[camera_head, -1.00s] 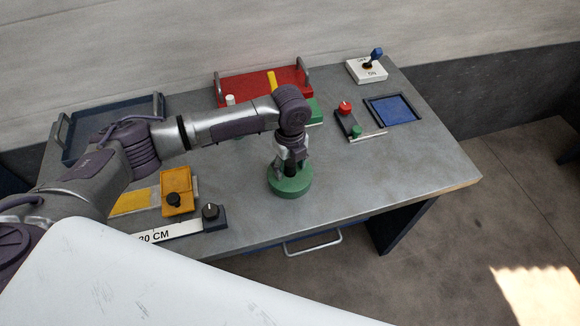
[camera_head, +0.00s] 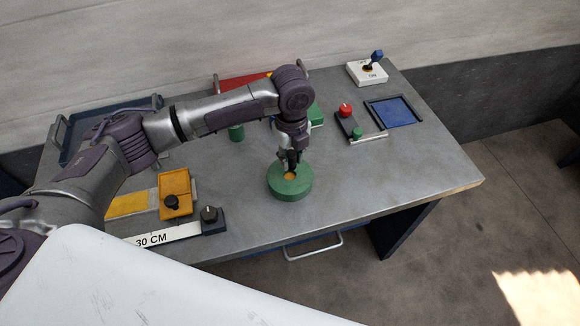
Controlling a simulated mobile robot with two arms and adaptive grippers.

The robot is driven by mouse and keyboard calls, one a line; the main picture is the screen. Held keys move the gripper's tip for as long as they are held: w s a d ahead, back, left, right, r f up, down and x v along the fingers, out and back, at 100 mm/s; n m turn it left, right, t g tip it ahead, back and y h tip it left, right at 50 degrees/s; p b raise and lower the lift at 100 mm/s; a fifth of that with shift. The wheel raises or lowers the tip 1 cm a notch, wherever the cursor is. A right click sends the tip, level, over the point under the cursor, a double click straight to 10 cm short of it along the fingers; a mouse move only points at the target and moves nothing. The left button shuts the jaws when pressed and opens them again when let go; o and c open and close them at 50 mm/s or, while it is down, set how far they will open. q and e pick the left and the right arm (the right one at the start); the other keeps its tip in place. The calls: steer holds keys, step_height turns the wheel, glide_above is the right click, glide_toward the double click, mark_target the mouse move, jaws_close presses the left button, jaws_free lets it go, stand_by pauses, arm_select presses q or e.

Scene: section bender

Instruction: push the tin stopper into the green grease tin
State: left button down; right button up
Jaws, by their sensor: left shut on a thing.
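The green grease tin (camera_head: 290,190) is a low, round, dark green tin near the front edge of the bench. A round orange-yellow patch shows in the middle of its top. My left gripper (camera_head: 291,165) points down just above the tin. It is shut on a small dark thing, which seems to be the tin stopper; the fingers hide most of it. A small gap seems to show between the gripper and the tin's top. My right gripper is out of view.
A yellow block with a black knob (camera_head: 175,190) and a 30 CM rule (camera_head: 160,238) lie left of the tin. A green cylinder (camera_head: 236,132) stands behind. A blue framed pad (camera_head: 393,111) and switch box (camera_head: 367,74) are back right. The bench right of the tin is clear.

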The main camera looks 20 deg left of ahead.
mark_target(290, 154)
arm_select(q)
steer(key=s+d+r+b, duration=0.25)
steer(key=d+r, duration=0.35)
steer(key=d, duration=0.4)
steer(key=a+m+p, duration=0.2)
steer(key=a+p, duration=0.1)
steer(key=w+a+f+m+p, duration=0.1)
steer(key=a+m+p, duration=0.1)
steer(key=a+p, duration=0.1)
steer(key=w+a+f+m+p, duration=0.1)
steer(key=a+m+p, duration=0.1)
steer(key=a+p, duration=0.2)
steer(key=shift+w, duration=0.1)
steer(key=shift+a+f, duration=0.1)
steer(key=shift+a, duration=0.05)
steer(key=shift+f+m, duration=0.1)
steer(key=shift+m, duration=0.2)
steer(key=shift+w, duration=0.1)
